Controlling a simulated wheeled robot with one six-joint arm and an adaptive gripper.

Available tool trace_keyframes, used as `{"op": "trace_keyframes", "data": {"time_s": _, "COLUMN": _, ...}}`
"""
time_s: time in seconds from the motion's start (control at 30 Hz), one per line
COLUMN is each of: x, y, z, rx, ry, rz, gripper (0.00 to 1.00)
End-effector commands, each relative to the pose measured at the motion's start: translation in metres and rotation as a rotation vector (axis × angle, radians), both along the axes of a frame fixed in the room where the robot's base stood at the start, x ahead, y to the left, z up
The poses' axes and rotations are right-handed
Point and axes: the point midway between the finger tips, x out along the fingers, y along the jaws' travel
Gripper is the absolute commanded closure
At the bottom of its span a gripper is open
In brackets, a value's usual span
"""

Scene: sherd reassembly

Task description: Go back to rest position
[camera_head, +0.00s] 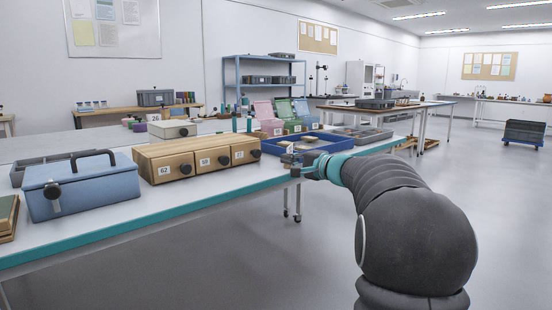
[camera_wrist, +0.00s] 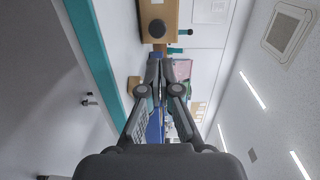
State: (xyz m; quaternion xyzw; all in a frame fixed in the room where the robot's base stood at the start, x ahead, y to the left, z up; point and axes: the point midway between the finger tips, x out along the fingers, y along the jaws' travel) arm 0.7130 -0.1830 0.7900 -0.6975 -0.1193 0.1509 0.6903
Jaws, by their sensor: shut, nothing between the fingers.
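My gripper (camera_head: 290,160) is at the end of my outstretched arm, at the table's front edge beside the blue tray (camera_head: 327,148). In the wrist view my gripper (camera_wrist: 158,62) has its fingertips together with nothing between them. The wrist view is turned on its side. There the fingers point toward a wooden drawer box with a round dark knob (camera_wrist: 158,30). My gripper hides part of the blue tray's front left side.
The long table has a teal front edge (camera_head: 150,226). On it stand a blue toolbox (camera_head: 85,187), wooden drawers (camera_head: 197,158) numbered 62, 59 and 60, pink and green boxes, and a grey tray (camera_head: 362,135).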

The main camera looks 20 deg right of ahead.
Motion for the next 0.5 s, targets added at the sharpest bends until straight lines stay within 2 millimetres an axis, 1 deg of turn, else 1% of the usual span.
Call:
{"op": "trace_keyframes", "data": {"time_s": 0.03, "x": -0.008, "y": -0.004, "z": 0.001, "rx": 0.000, "ry": 0.000, "rz": -0.003, "gripper": 1.00}}
{"op": "trace_keyframes", "data": {"time_s": 0.2, "x": -0.023, "y": -0.009, "z": 0.001, "rx": 0.000, "ry": 0.001, "rz": 0.000, "gripper": 1.00}}
{"op": "trace_keyframes", "data": {"time_s": 0.47, "x": -0.027, "y": -0.010, "z": 0.001, "rx": 0.010, "ry": 0.005, "rz": 0.001, "gripper": 1.00}}
{"op": "trace_keyframes", "data": {"time_s": 0.5, "x": -0.027, "y": -0.010, "z": -0.001, "rx": 0.015, "ry": 0.018, "rz": 0.001, "gripper": 1.00}}
